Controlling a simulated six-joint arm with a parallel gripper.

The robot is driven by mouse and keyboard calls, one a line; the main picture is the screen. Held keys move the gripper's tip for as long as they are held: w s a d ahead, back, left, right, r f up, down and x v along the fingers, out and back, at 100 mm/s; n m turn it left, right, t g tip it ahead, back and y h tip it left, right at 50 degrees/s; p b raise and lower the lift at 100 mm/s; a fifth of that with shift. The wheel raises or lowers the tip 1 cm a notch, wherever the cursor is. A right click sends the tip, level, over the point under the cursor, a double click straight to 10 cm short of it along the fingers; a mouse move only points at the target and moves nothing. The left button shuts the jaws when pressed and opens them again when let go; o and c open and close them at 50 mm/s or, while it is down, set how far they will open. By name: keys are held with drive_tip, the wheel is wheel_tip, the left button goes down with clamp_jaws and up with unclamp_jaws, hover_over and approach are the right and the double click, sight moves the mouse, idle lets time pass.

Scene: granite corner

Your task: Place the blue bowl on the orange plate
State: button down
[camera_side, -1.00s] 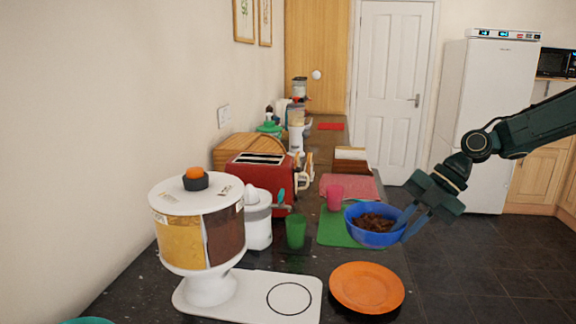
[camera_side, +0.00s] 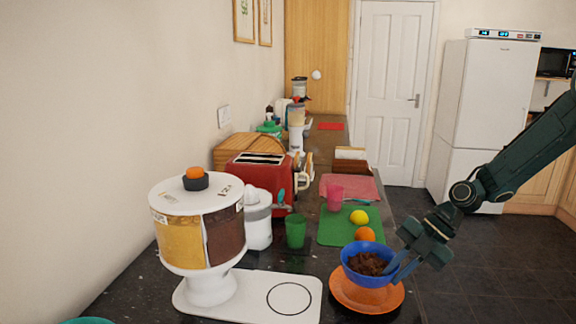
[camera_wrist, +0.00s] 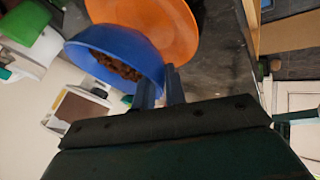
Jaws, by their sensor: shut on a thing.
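The blue bowl (camera_side: 371,276) holds brown chunks and appears upright in the side view. My gripper (camera_side: 398,268) is shut on its right rim. The orange plate (camera_side: 366,299) lies flat on the counter, and the bowl is over its back part in that view. I cannot tell whether the bowl touches the plate. In the wrist view, the blue bowl (camera_wrist: 120,52) is at the fingertips of my gripper (camera_wrist: 164,82), and the orange plate (camera_wrist: 165,20) shows partly behind it.
A green mat (camera_side: 338,228) with a lemon (camera_side: 359,217) and an orange (camera_side: 365,234) lies behind the plate. A green cup (camera_side: 295,231) and a pink cup (camera_side: 335,197) stand nearby. A white cereal dispenser (camera_side: 205,240) stands left. The counter edge is close on the right.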

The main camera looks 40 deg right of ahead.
drive_tip(key=shift+f, duration=1.5)
drive_tip(key=shift+f, duration=0.15)
drive_tip(key=c, duration=1.5)
unclamp_jaws()
drive_tip(key=shift+o, duration=0.2)
drive_tip(key=v, duration=1.2)
drive_tip(key=shift+r, duration=0.2)
drive_tip(key=shift+a, duration=0.1)
